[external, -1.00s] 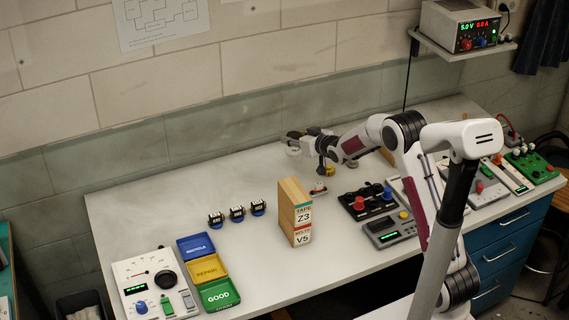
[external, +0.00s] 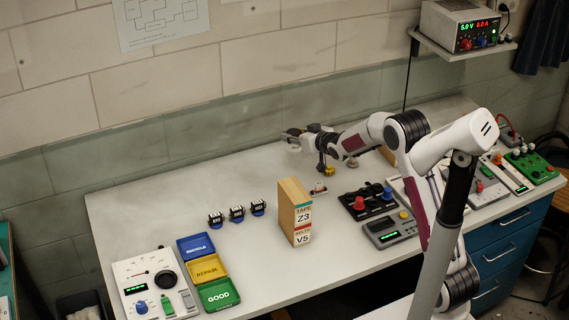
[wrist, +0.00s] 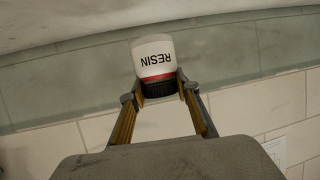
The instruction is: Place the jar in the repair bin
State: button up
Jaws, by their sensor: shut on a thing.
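In the wrist view, my gripper (wrist: 160,95) is shut on a jar (wrist: 153,58) with a white body, a red stripe, a dark cap and the word RESIN, which reads upside down there. In the external view, my gripper (external: 294,137) is near the back of the bench, and the jar is too small to make out clearly. The repair bin (external: 222,278) is the yellow tray at the front left, between a blue tray and a green one. My gripper is well behind and to the right of it.
A wooden box (external: 293,205) labelled Z3 and V5 stands upright mid-bench. Several small dark parts (external: 237,212) sit in a row left of it. The blue tray (external: 196,246), green GOOD tray (external: 218,294) and a white panel (external: 143,276) flank the repair bin. The back left bench is clear.

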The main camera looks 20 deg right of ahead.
aim_at(293, 133)
notch_tip(293, 133, up, 11)
jog(key=shift+a+r, duration=0.1)
jog(key=s+a+n+g+y, duration=0.2)
jog(key=s+a+n+y, duration=0.1)
jog(key=s+a, duration=0.9)
jog(key=s+a+n+g+y, duration=0.25)
jog(key=s+a, duration=0.55)
jog(key=a, duration=0.8)
jog(key=s+a+n+g+y, duration=0.1)
jog(key=s+a+n+y, duration=0.2)
jog(key=s+a, duration=0.9)
notch_tip(293, 133, down, 11)
jog(key=w+a, duration=0.1)
jog(key=a, duration=0.1)
jog(key=shift+w+a, duration=0.15)
jog(key=shift+w, duration=0.05)
jog(key=shift+f, duration=0.25)
notch_tip(293, 133, down, 6)
jog(key=shift+f, duration=0.15)
